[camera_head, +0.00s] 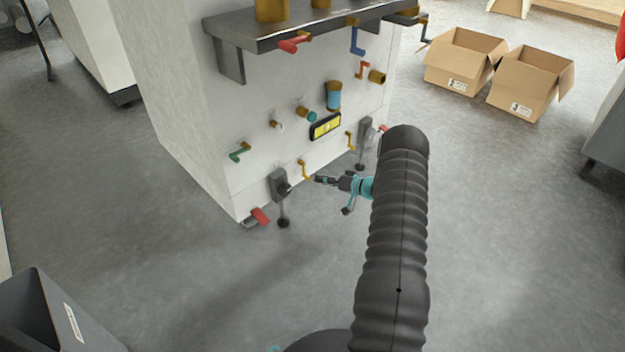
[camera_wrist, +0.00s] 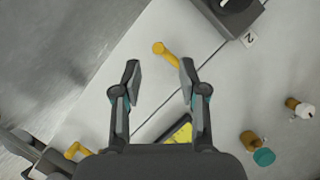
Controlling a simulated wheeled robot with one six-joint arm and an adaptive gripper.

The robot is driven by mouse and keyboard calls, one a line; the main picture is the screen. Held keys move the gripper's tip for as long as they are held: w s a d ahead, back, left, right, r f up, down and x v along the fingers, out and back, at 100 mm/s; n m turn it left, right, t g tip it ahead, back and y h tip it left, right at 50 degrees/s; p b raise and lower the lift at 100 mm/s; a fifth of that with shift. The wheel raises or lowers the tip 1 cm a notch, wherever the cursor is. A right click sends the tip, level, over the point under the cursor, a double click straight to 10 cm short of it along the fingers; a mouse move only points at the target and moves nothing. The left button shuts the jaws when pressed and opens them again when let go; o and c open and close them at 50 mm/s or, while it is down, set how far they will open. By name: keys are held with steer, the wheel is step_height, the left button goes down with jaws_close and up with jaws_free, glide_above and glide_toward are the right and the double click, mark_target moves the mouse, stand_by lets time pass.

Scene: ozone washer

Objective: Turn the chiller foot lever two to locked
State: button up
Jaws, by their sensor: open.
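In the head view, a grey bracket with a black lever (camera_head: 281,187) is low on the white machine's front, to the left of my gripper (camera_head: 322,180). A label "2" (camera_wrist: 250,40) sits beside this bracket in the wrist view, where part of the bracket and its round black hub (camera_wrist: 236,5) show at the top edge. The rest of it is cut off there. My gripper (camera_wrist: 160,80) is open and empty, its fingers apart, near the machine's lower front. A small yellow lever (camera_wrist: 166,51) lies just beyond the fingertips in the wrist view.
A second grey bracket (camera_head: 366,131) is farther right. Coloured levers and knobs, a yellow label (camera_head: 325,127) and a dark shelf (camera_head: 290,27) are above. Cardboard boxes (camera_head: 530,82) stand back right. Open floor lies in front.

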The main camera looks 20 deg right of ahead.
steer(key=shift+v, duration=2.15)
